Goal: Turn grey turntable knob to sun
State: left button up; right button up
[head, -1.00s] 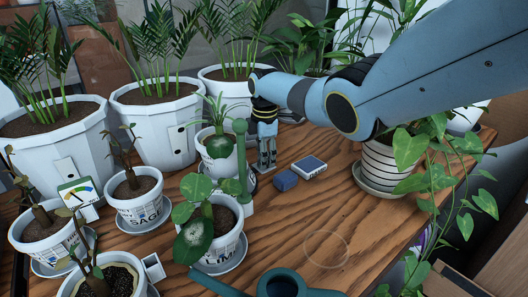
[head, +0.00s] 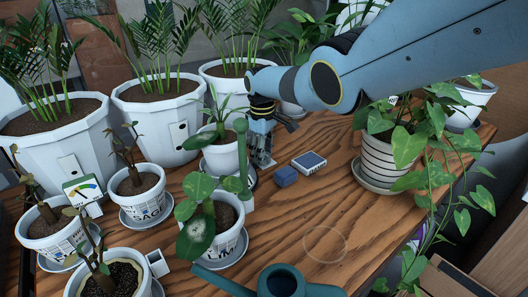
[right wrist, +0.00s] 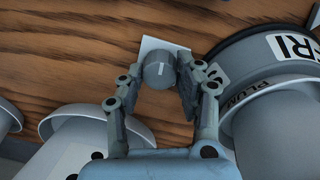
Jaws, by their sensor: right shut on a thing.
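In the right wrist view, a grey round knob (right wrist: 160,72) with a white line on its face stands in front of a small white plate (right wrist: 152,45). My right gripper (right wrist: 158,78) is shut on the knob, one finger on each side. In the head view my right gripper (head: 262,162) points down beside a dark turntable (head: 248,181) that carries a white pot (head: 221,156) with a leafy plant. The turntable's dark rim (right wrist: 240,75) with a "FRI" label also shows in the right wrist view. I cannot make out a sun mark. My left gripper is not in view.
A blue block (head: 285,176) and a small blue-topped box (head: 309,162) lie right of the gripper. A green post (head: 242,155) stands close to its left. A teal watering can (head: 283,282) is at the front. Bare wood (head: 320,210) lies to the right.

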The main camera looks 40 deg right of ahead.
jog(key=m, duration=0.4)
jog(key=shift+m+b, duration=0.4)
jog(key=shift+m, duration=1.7)
jog(key=o, duration=1.1)
jog(key=shift+o, duration=0.2)
jog(key=shift+r, duration=0.1)
notch_tip(320, 180, up, 12)
jog(key=shift+w+a, duration=0.2)
jog(key=shift+a, duration=0.05)
